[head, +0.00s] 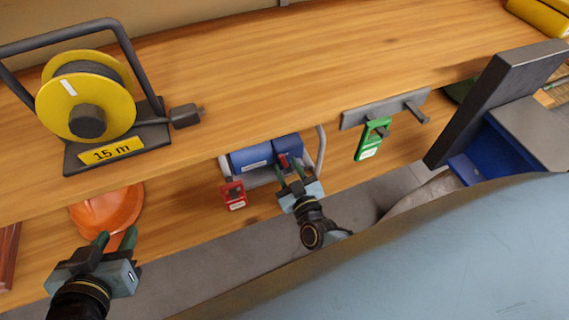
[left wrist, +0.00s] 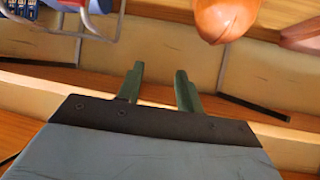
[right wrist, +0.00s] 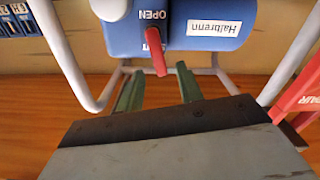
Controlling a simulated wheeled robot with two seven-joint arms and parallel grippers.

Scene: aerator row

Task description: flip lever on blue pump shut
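The blue pump (head: 250,157) sits in a pale tube frame on the lower shelf; it fills the top of the right wrist view (right wrist: 190,40). Its red lever (right wrist: 156,52) sticks out toward my right gripper. The word OPEN shows above the lever; a second word is partly covered by it. My right gripper (head: 291,172) is open in front of the pump. In the right wrist view, the lever's tip lies between the lines of the fingertips (right wrist: 159,74), with no contact clear. My left gripper (head: 117,239) is open and empty at the lower left.
A yellow cable reel (head: 88,107) stands on the upper board. Below are an orange helmet (head: 108,213), a red tag (head: 233,195) left of the pump and a green tag (head: 371,138) on a hook rail. The upper board overhangs the pump.

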